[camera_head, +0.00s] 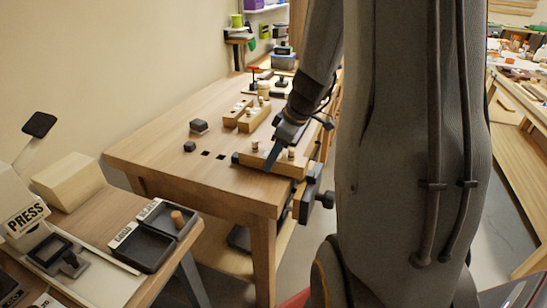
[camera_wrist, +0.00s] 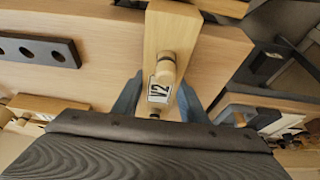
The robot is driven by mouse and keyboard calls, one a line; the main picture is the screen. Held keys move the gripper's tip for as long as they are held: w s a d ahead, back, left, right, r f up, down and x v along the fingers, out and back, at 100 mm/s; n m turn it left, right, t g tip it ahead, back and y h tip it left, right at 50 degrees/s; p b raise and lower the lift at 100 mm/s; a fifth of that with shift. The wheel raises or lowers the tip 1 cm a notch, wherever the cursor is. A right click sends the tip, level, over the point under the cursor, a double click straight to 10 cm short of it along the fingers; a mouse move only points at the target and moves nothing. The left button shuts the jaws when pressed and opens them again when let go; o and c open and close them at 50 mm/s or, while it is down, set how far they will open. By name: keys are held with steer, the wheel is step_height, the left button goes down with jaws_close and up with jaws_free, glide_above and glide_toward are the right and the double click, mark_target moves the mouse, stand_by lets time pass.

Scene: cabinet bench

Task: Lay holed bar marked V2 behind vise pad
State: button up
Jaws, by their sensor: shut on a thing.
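In the wrist view, a pale wooden bar marked V2 (camera_wrist: 172,28) lies lengthwise between the fingers, with a pale round peg (camera_wrist: 166,63) next to its label. My gripper (camera_wrist: 160,100) is shut on this bar, one blue-grey finger on each side. In the head view, my gripper (camera_head: 272,157) is low over the near front corner of the bench, at a wooden piece with pegs (camera_head: 275,165). Holes in the V2 bar do not show clearly. I cannot single out the vise pad for certain; the dark vise (camera_head: 308,198) is on the bench's front edge.
A dark strip with round holes (camera_wrist: 40,50) is left in the wrist view. Wooden blocks with pegs (camera_head: 254,118) and dark blocks (camera_head: 199,126) stand farther back on the bench (camera_head: 160,150). Dark trays (camera_head: 145,248) are on the nearer table.

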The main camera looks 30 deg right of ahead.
steer(key=shift+f+b, duration=0.55)
steer(key=shift+b, duration=0.55)
stand_by(0.9)
steer(key=o, duration=1.4)
steer(key=shift+o, duration=0.6)
steer(key=shift+r, duration=0.1)
steer(key=shift+p+v, duration=1.9)
steer(key=shift+v, duration=1.55)
